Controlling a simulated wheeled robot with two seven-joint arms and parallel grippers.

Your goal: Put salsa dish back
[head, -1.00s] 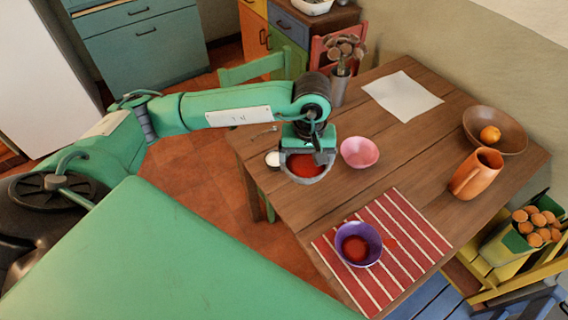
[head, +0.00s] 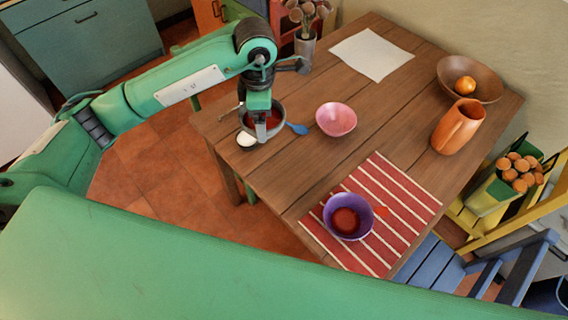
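A grey bowl with red salsa (head: 275,110) is at the table's left edge, beside a white egg-like thing (head: 246,139). My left gripper (head: 262,132) points down over this bowl, its fingers at the near rim and covering part of it. I cannot tell whether the fingers grip the rim or are apart. A purple bowl (head: 367,213) with red contents stands on a red striped mat (head: 405,190). My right gripper is not in view.
A blue spoon (head: 298,129) lies right of the grey bowl, and a pink bowl (head: 337,117) beyond it. An orange pitcher (head: 458,128), a wooden bowl (head: 482,72) with an orange, a paper sheet (head: 370,53) and a vase (head: 305,47) stand farther off.

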